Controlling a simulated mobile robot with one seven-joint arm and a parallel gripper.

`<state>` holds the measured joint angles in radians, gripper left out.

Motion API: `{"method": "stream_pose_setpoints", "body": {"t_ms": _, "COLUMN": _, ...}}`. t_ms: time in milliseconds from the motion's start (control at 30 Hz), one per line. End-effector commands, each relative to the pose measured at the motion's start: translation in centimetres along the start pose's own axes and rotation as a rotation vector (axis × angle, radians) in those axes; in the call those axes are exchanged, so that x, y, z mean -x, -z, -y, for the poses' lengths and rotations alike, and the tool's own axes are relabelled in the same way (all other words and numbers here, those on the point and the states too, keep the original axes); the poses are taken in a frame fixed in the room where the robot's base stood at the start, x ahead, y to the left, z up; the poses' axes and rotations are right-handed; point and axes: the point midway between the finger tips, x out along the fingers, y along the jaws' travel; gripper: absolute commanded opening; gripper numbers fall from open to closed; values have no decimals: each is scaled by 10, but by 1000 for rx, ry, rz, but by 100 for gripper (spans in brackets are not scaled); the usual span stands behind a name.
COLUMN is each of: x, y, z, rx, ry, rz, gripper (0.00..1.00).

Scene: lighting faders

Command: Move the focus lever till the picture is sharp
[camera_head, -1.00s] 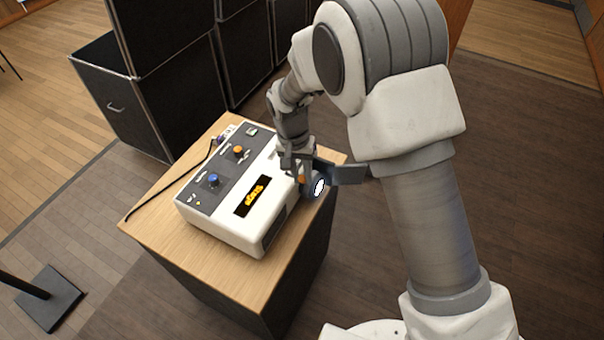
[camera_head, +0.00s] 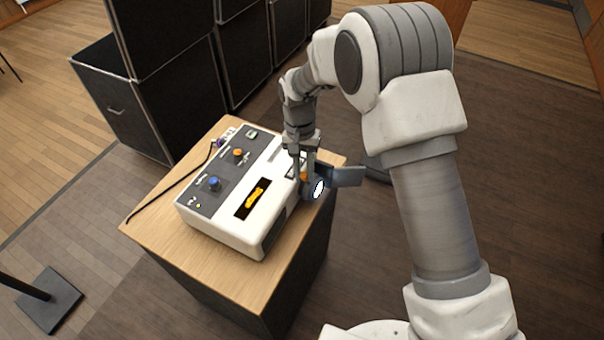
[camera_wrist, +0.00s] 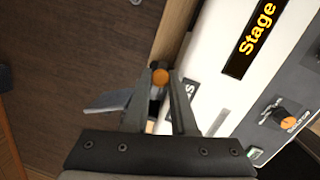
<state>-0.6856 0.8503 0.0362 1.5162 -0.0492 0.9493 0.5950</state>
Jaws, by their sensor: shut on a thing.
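The white projector-like box (camera_head: 226,226) sits on a wooden-topped stand, with a dark display reading "Stage" in yellow. The display (camera_wrist: 256,38) reads clearly in the wrist view. The orange-tipped focus lever (camera_wrist: 161,77) is between my fingers beside the box's lens side. My gripper (camera_wrist: 162,84) is shut on the lever; in the head view my gripper (camera_head: 304,175) points down at the same spot. The round lens (camera_head: 318,188) has a bright face beside a dark flap. The fingers partly hide the lever's stem.
A blue knob (camera_head: 214,183) and an orange knob (camera_head: 239,154) are on the box's grey panel. A black cable (camera_head: 168,186) crosses the wooden top (camera_head: 150,226). Black cases (camera_head: 118,100) stand behind. A dark flap (camera_head: 346,176) juts out beside the lens.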

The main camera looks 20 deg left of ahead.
Motion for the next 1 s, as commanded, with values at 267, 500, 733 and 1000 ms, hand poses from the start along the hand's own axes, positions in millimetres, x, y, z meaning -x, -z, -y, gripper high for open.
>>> {"method": "stream_pose_setpoints", "body": {"t_ms": 267, "x": 5, "y": 9, "z": -3, "rx": 11, "ry": 22, "rz": 80, "gripper": 0}}
{"method": "stream_pose_setpoints", "body": {"t_ms": 500, "x": 4, "y": 9, "z": -2, "rx": 12, "ry": 22, "rz": 80, "gripper": 0}}
{"method": "stream_pose_setpoints", "body": {"t_ms": 733, "x": 4, "y": 9, "z": -2, "rx": 12, "ry": 21, "rz": 80, "gripper": 55}}
{"method": "stream_pose_setpoints", "body": {"t_ms": 1000, "x": 4, "y": 9, "z": -2, "rx": 12, "ry": 21, "rz": 80, "gripper": 55}}
